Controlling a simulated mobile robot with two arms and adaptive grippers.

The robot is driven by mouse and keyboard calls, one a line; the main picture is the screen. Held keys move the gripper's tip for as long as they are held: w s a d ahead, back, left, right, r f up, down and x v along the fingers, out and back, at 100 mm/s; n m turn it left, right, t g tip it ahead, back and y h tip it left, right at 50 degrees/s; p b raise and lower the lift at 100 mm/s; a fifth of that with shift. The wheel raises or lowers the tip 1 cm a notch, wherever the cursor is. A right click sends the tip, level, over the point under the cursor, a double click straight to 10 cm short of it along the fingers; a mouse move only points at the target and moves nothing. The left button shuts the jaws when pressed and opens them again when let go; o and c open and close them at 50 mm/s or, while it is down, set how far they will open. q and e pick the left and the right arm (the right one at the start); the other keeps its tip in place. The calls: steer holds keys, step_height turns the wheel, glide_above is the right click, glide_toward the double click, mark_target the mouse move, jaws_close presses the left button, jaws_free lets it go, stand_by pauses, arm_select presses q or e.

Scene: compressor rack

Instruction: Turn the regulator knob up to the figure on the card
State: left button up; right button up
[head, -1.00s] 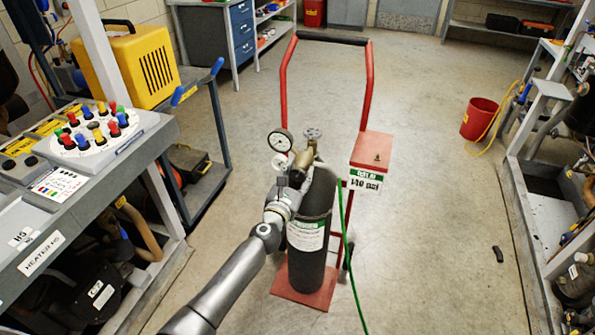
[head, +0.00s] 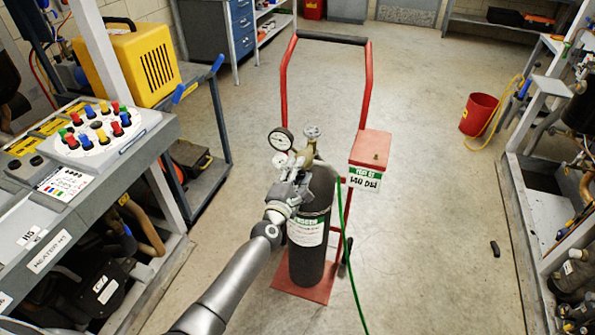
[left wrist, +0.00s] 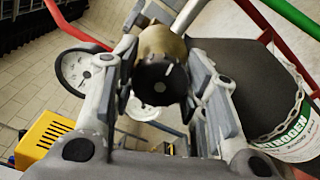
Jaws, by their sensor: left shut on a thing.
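The dark cylinder (head: 310,240) stands upright on the red cart, with a brass regulator (head: 305,158) at its top. A large white gauge (head: 281,140) and a smaller gauge (head: 280,159) are on the regulator; the large gauge (left wrist: 82,70) also shows in the left wrist view, its needle too small to read. The dark round regulator knob (left wrist: 158,80) lies between the fingers of my left gripper (left wrist: 162,78), which is shut on it. In the head view my left gripper (head: 296,184) hides the knob. The card (head: 365,179) seems to read 140 psi.
The red cart (head: 367,85) has a red box (head: 372,148) at its right. A green hose (head: 348,250) runs down in front of the cart. A console bench (head: 150,140) stands at left, a rack (head: 530,215) at right. Open floor surrounds the cart.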

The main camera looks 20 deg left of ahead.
arm_select(q)
steer(key=m+p, duration=0.1)
steer(key=m, duration=0.5)
steer(key=shift+f, duration=0.1)
stand_by(0.5)
steer(key=o, duration=1)
steer(key=shift+o, duration=0.2)
steer(key=shift+s, duration=0.15)
steer(key=s, duration=1.1)
steer(key=shift+s+a, duration=0.15)
steer(key=shift+s, duration=0.25)
